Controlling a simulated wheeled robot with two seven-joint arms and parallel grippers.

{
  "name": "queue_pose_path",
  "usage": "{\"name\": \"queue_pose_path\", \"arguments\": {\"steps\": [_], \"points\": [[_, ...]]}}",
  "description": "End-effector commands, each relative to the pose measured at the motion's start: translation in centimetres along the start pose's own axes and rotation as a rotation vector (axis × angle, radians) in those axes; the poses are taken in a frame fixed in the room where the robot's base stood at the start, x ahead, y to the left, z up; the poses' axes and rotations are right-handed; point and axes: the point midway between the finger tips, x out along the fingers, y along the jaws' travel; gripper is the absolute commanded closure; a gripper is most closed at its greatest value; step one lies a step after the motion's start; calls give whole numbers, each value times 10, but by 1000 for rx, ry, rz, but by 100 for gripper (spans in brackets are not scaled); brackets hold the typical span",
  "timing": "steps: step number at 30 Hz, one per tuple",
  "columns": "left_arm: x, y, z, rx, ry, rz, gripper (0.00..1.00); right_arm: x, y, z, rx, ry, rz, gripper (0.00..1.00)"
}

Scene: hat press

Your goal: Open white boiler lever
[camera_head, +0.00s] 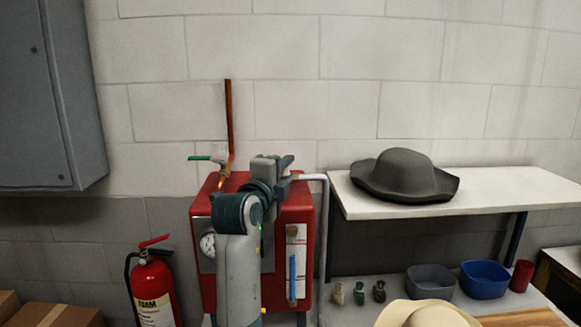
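A red boiler (284,208) stands against the wall in the centre left. My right gripper (287,166) is above the boiler top, at the pipe's left end. Whether the fingers are open or shut on something cannot be seen. A green-handled valve (201,158) sits on the copper pipe (229,125) at the boiler's top left. My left gripper is not in view.
A white shelf (500,196) with a grey hat (405,174) is close on the right. Below are a grey bowl (430,280), a blue bowl (484,279) and a cream hat (428,313). A fire extinguisher (152,285) stands left of the boiler.

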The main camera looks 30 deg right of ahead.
Motion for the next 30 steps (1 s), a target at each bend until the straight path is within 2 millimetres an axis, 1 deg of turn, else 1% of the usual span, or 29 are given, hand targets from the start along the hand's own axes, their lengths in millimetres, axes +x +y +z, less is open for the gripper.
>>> {"name": "queue_pose_path", "arguments": {"steps": [8,9,11,12,30], "points": [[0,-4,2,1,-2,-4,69,0,0,0,0,0,0,73],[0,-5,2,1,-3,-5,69,0,0,0,0,0,0,83],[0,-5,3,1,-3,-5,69,0,0,0,0,0,0,97],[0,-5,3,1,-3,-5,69,0,0,0,0,0,0,100],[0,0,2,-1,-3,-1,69,0,0,0,0,0,0,100]]}}
